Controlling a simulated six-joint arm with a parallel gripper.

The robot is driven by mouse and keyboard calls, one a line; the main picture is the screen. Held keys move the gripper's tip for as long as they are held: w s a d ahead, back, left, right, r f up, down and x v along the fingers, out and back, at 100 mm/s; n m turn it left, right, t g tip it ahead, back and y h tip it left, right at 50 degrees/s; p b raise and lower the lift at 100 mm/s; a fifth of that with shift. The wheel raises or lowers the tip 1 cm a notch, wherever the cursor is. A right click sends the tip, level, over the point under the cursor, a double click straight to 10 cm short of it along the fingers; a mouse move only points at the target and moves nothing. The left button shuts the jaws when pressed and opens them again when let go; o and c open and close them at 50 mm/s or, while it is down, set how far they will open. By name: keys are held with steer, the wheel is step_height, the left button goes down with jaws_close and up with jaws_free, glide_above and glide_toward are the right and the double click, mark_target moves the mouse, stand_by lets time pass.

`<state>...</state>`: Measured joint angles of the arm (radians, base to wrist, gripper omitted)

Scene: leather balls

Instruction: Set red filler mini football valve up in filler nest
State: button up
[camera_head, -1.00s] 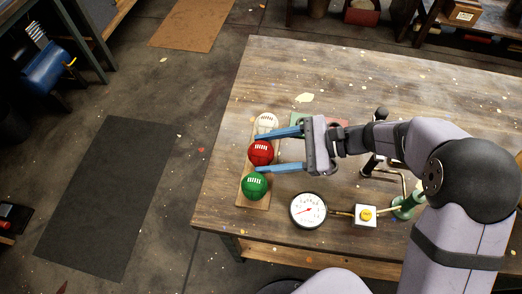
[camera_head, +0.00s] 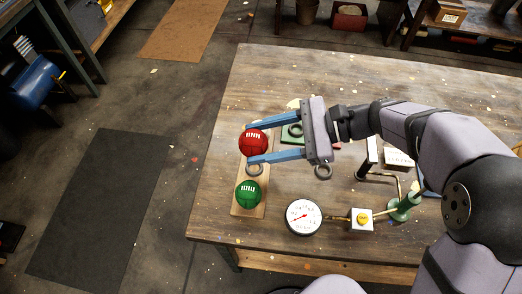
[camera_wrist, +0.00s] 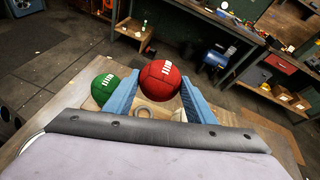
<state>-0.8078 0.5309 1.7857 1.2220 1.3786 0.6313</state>
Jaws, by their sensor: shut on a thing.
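My gripper (camera_head: 252,143) is shut on the red mini football (camera_head: 253,145), with one blue finger on each side. The ball is held above a wooden strip (camera_head: 241,208), and its white lacing faces up toward the head camera. In the wrist view the red ball (camera_wrist: 160,80) sits between the fingertips. The green ball (camera_head: 248,193) rests at the near end of the strip. An empty grey ring (camera_head: 254,170) lies on the strip beside it. No valve is discernible.
A round pressure gauge (camera_head: 304,217), a box with a yellow knob (camera_head: 361,219) and a green-based pump (camera_head: 403,208) stand along the near right. A green pad (camera_head: 291,135) lies partly under my gripper. The white ball is not visible in the head view. The far tabletop is clear.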

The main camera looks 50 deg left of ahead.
steer(key=shift+r, duration=1.2)
steer(key=shift+r, duration=0.1)
